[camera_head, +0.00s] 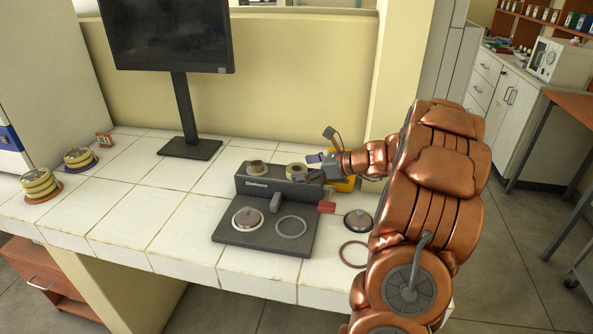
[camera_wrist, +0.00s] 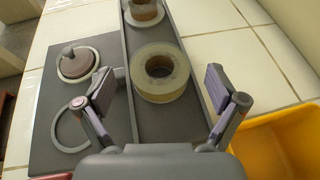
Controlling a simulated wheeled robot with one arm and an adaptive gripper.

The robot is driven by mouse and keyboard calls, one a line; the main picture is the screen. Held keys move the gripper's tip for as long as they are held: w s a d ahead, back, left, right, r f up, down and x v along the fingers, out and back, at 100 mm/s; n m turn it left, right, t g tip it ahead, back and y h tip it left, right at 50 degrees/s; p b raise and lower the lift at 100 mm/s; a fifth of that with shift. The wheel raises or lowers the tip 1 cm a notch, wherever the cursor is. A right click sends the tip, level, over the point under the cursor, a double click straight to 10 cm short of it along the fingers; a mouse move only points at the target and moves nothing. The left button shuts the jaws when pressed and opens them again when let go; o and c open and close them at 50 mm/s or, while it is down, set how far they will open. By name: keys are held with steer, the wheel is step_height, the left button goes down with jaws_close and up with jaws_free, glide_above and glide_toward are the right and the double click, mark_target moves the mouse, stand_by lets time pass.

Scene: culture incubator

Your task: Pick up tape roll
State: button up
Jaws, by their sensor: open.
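A beige tape roll (camera_wrist: 177,90) with an open centre lies flat on the raised rear ledge of a dark grey station (camera_wrist: 60,115). It also shows in the head view (camera_head: 296,171), close to my gripper (camera_head: 320,157). A second, similar roll (camera_head: 257,167) sits farther left on the ledge and is cut off at the top of the wrist view (camera_wrist: 146,12). In the wrist view, my gripper (camera_wrist: 159,90) is open, with one finger on each side of the nearer roll in the picture. The fingers hold nothing, and their exact height above the ledge is hard to tell.
A round lidded piece (camera_head: 247,219) and a pale ring (camera_head: 291,227) lie on the station's lower plate. A yellow bin (camera_wrist: 278,145) stands beside the ledge. A monitor (camera_head: 190,145) stands behind on the white tiled bench (camera_head: 165,215).

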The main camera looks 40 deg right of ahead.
steer(key=shift+w+a+f, duration=0.2)
steer(key=shift+w, duration=0.2)
steer(key=c, duration=1.1)
steer(key=shift+c, duration=0.2)
